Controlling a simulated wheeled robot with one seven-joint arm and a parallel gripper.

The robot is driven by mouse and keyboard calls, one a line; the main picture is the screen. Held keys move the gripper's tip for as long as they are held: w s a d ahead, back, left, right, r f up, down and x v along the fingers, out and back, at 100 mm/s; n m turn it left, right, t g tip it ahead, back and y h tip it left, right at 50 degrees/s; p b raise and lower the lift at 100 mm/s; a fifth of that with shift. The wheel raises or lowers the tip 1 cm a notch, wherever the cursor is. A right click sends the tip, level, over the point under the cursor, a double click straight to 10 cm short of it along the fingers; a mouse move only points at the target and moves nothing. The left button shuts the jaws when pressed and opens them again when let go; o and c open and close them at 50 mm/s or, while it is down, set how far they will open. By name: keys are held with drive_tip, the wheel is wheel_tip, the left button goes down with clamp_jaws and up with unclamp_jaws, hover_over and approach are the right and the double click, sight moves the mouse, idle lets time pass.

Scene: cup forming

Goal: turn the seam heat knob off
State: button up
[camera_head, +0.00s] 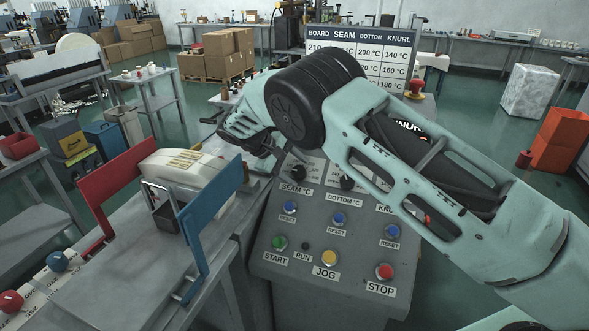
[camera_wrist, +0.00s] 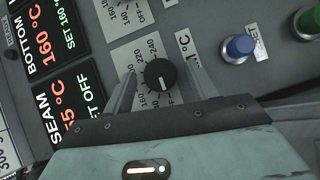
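The seam heat knob (camera_wrist: 159,75) is a round black knob on a pale dial plate with temperature marks, in the middle of the wrist view. My gripper (camera_wrist: 161,70) has one finger on each side of the knob, with a visible gap on both sides. The seam display (camera_wrist: 66,112) beside it shows a red temperature, partly cut off, and a green set line ending in OFF.
The bottom heat knob (camera_head: 347,183) sits right of the seam dial. Blue reset buttons (camera_head: 290,207), a green start button (camera_head: 279,243) and a red stop button (camera_head: 385,271) are lower on the panel. A blue plate (camera_head: 212,222) stands to the left.

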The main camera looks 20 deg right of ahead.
drive_tip(key=shift+a+r, duration=0.25)
drive_tip(key=shift+a, duration=0.1)
drive_tip(key=p+v, duration=0.1)
drive_tip(key=v, duration=1.5)
drive_tip(key=shift+r, duration=0.2)
